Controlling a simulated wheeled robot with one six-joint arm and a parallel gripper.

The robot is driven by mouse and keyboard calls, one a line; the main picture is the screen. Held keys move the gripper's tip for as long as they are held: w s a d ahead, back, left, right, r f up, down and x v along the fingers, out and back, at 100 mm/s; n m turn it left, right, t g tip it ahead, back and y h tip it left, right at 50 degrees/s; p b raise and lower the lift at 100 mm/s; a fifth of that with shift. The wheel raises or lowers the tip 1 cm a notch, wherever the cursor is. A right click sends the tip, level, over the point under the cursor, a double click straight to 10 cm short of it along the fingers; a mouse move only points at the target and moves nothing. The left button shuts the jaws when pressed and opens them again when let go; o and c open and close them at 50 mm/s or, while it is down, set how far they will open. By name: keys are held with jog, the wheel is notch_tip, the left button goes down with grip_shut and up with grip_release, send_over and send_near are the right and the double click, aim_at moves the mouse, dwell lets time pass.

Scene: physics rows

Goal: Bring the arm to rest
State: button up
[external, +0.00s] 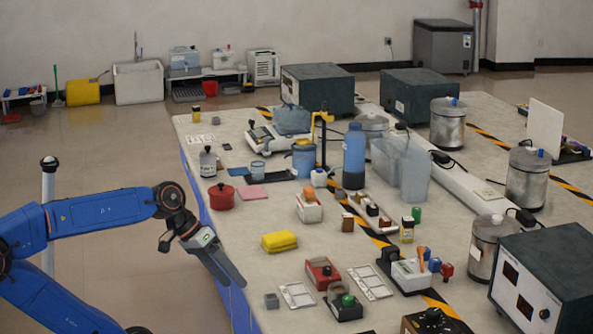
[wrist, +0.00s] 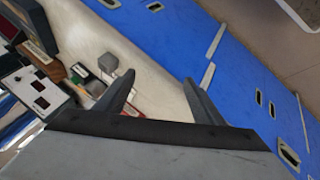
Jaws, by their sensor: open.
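My gripper (external: 222,268) hangs at the left edge of the table (external: 262,215) in the external view, pointing down and to the right, with nothing held. My blue arm (external: 105,213) reaches in from the left. I cannot tell whether the gripper touches the table edge.
Bottles, boxes and metal canisters crowd the middle and right. The floor (external: 120,150) left of the table is mostly free.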

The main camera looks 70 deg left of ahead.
jog(key=s+a+f+m+g+y, duration=0.1)
jog(key=s+f+m+y, duration=0.1)
jog(key=f+m, duration=0.3)
jog(key=shift+s+f+g+y, duration=0.4)
jog(key=shift+s+f, duration=0.25)
jog(key=shift+f, duration=0.55)
